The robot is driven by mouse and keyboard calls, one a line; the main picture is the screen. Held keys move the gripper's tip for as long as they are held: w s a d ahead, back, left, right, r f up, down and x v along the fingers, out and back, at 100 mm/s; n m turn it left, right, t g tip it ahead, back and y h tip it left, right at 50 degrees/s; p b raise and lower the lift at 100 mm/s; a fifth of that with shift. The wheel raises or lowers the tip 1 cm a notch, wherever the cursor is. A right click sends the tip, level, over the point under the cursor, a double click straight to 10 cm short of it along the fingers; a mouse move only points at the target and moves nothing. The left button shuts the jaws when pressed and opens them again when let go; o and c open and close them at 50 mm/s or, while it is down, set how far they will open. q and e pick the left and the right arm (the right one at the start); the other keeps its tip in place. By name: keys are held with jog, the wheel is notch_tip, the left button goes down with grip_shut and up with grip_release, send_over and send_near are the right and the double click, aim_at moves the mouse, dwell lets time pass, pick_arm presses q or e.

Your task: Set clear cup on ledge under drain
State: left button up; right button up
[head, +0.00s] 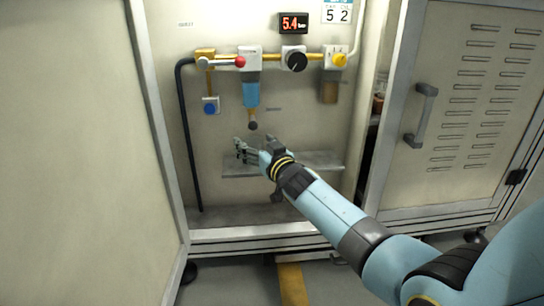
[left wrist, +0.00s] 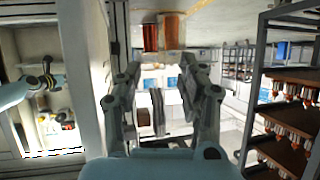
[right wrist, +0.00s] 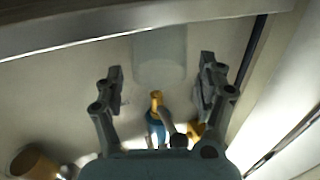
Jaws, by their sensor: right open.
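The clear cup (right wrist: 160,55) shows faintly in the right wrist view, between and beyond my right fingertips. Its end lies near the grey ledge (right wrist: 100,38), but I cannot tell whether they touch. The ledge (head: 325,162) runs along the panel in the head view. The drain (head: 253,125) hangs under the blue bowl (head: 250,95), and its brass tip (right wrist: 156,100) shows near the cup. My right gripper (head: 253,148) is open, just below the drain. The cup is not clear in the head view. My left gripper (left wrist: 160,75) is open and empty, away from the panel.
A black hose (head: 187,135) runs down the panel's left side. A red-knobbed valve (head: 240,62), a black dial (head: 296,61) and an amber bowl (head: 329,92) sit nearby. A cabinet door (head: 445,120) stands to the right. A brown rack (left wrist: 290,95) is beside my left gripper.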

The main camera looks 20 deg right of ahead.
jog(key=shift+s+r, duration=0.2)
jog(key=shift+s, duration=0.35)
pick_arm(q)
jog(key=g+p, duration=0.2)
jog(key=g, duration=0.1)
jog(key=g+p, duration=0.1)
jog(key=g, duration=0.1)
jog(key=shift+s+a+r, duration=0.15)
jog(key=shift+a+r, duration=0.15)
jog(key=shift+a, duration=0.05)
pick_arm(e)
jog(key=s+d+f+g, duration=0.1)
jog(key=s+f+g, duration=0.1)
jog(key=s, duration=1.3)
jog(key=s+d+f+g+h, duration=0.1)
jog(key=s+g, duration=0.3)
jog(key=s, duration=1.2)
jog(key=s+d+f+g, duration=0.1)
jog(key=s+g, duration=0.3)
jog(key=s, duration=1.2)
jog(key=shift+f+h, duration=0.3)
jog(key=shift+f, duration=0.6)
jog(key=shift+d, duration=0.1)
pick_arm(q)
jog(key=shift+a+p, duration=0.1)
jog(key=shift+p, duration=0.3)
pick_arm(e)
jog(key=shift+s, duration=0.1)
